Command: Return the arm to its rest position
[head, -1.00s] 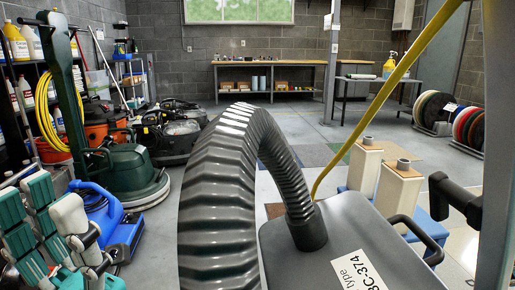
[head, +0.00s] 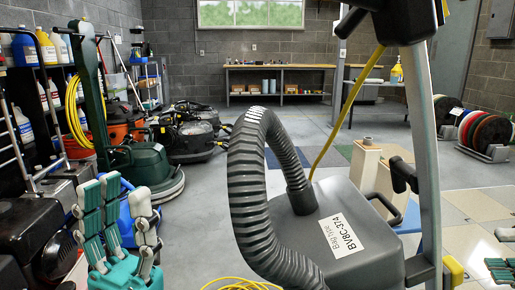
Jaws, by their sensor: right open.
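My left gripper (head: 118,200) stands at the lower left of the head view, its teal-padded fingers pointing up. The fingers are apart, with nothing seen between them. It appears in front of the blue machine (head: 128,215), most of which it hides. My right gripper (head: 503,258) shows only in part at the lower right edge, with teal pads and a white finger part. It is open, and the rest of it is cut off.
A grey vacuum (head: 300,235) with a thick ribbed hose (head: 250,190) and upright handle stands close in front, between my grippers. A yellow cord (head: 235,284) lies at the bottom. A green floor machine (head: 145,168) stands left. Open floor (head: 215,200) lies between.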

